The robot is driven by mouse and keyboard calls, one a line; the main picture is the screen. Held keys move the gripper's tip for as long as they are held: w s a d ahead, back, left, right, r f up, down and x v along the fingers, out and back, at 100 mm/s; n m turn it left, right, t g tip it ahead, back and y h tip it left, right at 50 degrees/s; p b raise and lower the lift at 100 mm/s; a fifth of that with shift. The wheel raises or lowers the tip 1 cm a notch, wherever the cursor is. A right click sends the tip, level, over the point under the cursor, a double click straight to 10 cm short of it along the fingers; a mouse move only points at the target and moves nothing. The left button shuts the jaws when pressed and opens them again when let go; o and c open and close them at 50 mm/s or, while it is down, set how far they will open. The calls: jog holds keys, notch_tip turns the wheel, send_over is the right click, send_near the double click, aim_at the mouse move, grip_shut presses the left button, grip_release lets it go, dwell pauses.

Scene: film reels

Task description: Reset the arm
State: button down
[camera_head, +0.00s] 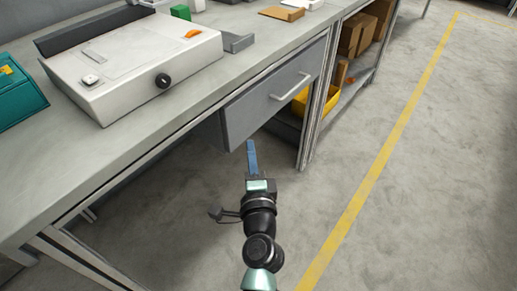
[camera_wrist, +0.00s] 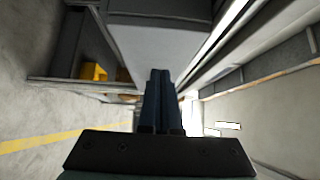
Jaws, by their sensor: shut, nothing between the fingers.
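My gripper (camera_head: 252,147) is at the end of my arm, low in the middle of the head view. Its blue fingers point away toward the bench, in front of and just below the closed grey drawer (camera_head: 276,97). In the wrist view my gripper (camera_wrist: 159,75) shows its two fingers side by side and pressed together, with nothing between them. The fingers appear apart from the drawer, though the exact gap is hard to judge.
The grey workbench (camera_head: 150,130) carries a white machine (camera_head: 140,60), a teal case (camera_head: 18,90) and small items. A yellow bin (camera_head: 300,103) and brown boxes (camera_head: 352,36) are on shelves to the right. Open floor with a yellow line (camera_head: 385,150) lies at right.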

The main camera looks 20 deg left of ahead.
jog(key=v, duration=0.7)
jog(key=w+d+r+n+t, duration=0.25)
jog(key=r+n, duration=0.25)
jog(key=r, duration=0.7)
jog(key=w+d+r+n+t, duration=0.2)
jog(key=d+r+n, duration=0.15)
jog(key=r, duration=0.85)
jog(key=s+d+r+n+t+h+p, duration=0.1)
jog(key=s+d+r+t+h, duration=0.2)
jog(key=r, duration=0.7)
jog(key=s+d+r+n+t+h+p, duration=0.1)
jog(key=s+d+r+t+h, duration=0.15)
jog(key=s+r, duration=0.45)
jog(key=s+d+r+n+t+h+p, duration=0.15)
jog(key=d+r+h, duration=0.25)
jog(key=r, duration=0.8)
notch_tip(320, 180, up, 30)
jog(key=p, duration=2.9)
jog(key=shift+f, duration=0.25)
